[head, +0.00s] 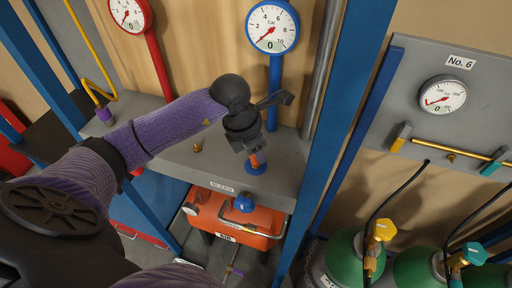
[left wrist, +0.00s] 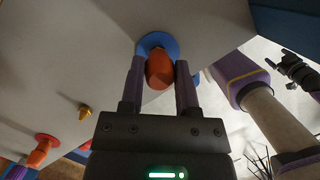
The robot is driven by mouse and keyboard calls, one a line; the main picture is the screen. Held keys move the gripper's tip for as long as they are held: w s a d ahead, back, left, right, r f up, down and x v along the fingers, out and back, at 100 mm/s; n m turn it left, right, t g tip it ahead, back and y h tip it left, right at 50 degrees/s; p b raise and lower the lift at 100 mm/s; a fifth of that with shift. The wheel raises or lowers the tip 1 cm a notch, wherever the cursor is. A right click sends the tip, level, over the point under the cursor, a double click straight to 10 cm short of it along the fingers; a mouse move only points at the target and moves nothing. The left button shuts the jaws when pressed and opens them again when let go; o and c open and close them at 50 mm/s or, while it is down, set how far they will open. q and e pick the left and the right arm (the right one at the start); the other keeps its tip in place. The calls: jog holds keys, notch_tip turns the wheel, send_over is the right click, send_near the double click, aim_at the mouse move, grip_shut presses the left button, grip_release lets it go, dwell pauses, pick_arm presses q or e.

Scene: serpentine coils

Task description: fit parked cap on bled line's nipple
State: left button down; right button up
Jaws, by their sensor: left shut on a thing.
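My left gripper (head: 254,150) is shut on an orange cap (left wrist: 160,72), which sits between its two purple fingers in the left wrist view. The orange also shows just below the gripper in the head view. A blue round flange (head: 256,168) on the grey shelf lies right at the cap's end. It also shows in the left wrist view (left wrist: 150,42). I cannot tell whether the cap touches it or what is hidden inside. A small brass nipple (head: 197,147) stands bare on the shelf to the left.
A blue gauge (head: 272,26) and a red gauge (head: 130,14) sit above the grey shelf (head: 225,166). An orange tank (head: 214,211) is below. A blue post (head: 345,110) stands close right. Green cylinders (head: 346,252) stand at lower right.

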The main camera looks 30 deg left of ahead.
pick_arm(q)
jog(key=shift+s+f+b, duration=0.1)
jog(key=shift+f+b, duration=0.25)
jog(key=shift+f, duration=0.05)
jog(key=shift+c, duration=1.3)
grip_release()
jog(key=shift+r, duration=0.1)
